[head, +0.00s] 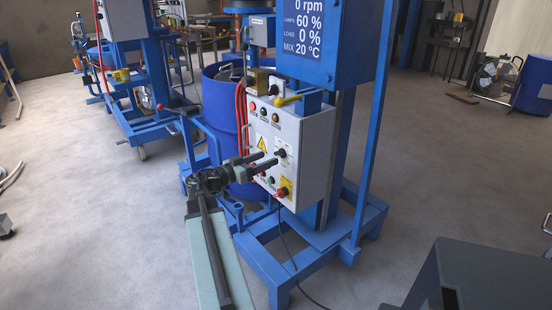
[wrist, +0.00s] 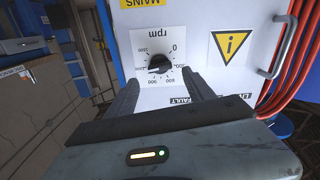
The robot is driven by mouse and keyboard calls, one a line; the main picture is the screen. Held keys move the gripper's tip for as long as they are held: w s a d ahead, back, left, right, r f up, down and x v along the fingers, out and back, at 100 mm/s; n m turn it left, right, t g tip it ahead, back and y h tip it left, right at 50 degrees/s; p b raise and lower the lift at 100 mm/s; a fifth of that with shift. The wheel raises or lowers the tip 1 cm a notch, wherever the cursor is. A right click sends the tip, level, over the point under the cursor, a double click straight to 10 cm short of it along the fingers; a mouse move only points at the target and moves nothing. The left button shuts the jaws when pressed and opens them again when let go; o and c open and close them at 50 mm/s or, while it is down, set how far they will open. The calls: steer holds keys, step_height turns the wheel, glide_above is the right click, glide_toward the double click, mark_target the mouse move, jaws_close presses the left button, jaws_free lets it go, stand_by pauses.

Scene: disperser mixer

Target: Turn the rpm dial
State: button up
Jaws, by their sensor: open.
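The rpm dial (wrist: 159,64) is a black round knob on a white scale plate, upside down in the wrist view. In the head view the dial (head: 281,152) sits on the front of the white control box (head: 315,150). My gripper (wrist: 160,76) is open, with its two dark fingers on either side of the dial's lower part in that picture. I cannot tell whether they touch it. In the head view my gripper (head: 270,159) is close in front of the box. The display (head: 304,25) above reads 0 rpm.
A red knob (head: 282,192) on a yellow plate is below the dial. A yellow warning sign (wrist: 233,45), a metal handle (wrist: 287,45) and red cables (wrist: 297,75) are beside it. A blue drum (head: 220,105) stands behind the box.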

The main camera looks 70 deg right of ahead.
mark_target(277, 155)
steer(key=x, duration=0.5)
jaws_close()
